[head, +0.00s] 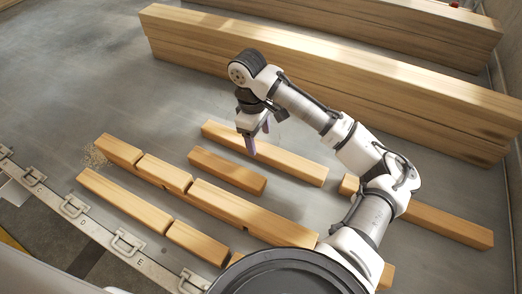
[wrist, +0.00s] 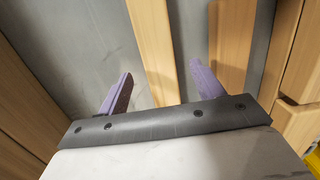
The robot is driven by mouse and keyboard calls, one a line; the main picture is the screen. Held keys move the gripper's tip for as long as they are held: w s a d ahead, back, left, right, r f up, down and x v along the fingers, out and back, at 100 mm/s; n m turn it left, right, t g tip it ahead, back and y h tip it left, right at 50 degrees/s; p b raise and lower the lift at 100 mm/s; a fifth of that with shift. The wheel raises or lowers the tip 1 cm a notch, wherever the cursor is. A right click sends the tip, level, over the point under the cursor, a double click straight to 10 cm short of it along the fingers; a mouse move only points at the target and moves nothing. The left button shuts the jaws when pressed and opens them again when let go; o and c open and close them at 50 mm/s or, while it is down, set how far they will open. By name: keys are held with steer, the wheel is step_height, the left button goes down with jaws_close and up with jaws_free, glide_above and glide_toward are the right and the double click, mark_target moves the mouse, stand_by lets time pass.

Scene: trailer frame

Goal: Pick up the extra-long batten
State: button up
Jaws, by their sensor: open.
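Several loose battens lie on the grey metal bed. The longest-looking one (head: 440,222) lies at the right in the head view, partly hidden behind my arm. A shorter batten (head: 290,165) lies at mid-picture, close to my gripper (head: 256,138). My gripper is open and empty, with its purple fingers pointing down. In the wrist view a narrow batten (wrist: 152,45) runs between the spread fingers of my gripper (wrist: 162,88), apart from both. I cannot tell for sure which batten is the extra-long one.
Large timber stacks (head: 330,75) stand behind. A short block (head: 227,170) and a row of cut pieces (head: 250,212) lie nearer me. A metal rail with latches (head: 127,243) edges the bed at lower left. The bed at upper left is clear.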

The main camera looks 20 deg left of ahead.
mark_target(261, 147)
steer(key=f, duration=0.5)
steer(key=shift+d, duration=0.3)
steer(key=c, duration=1.3)
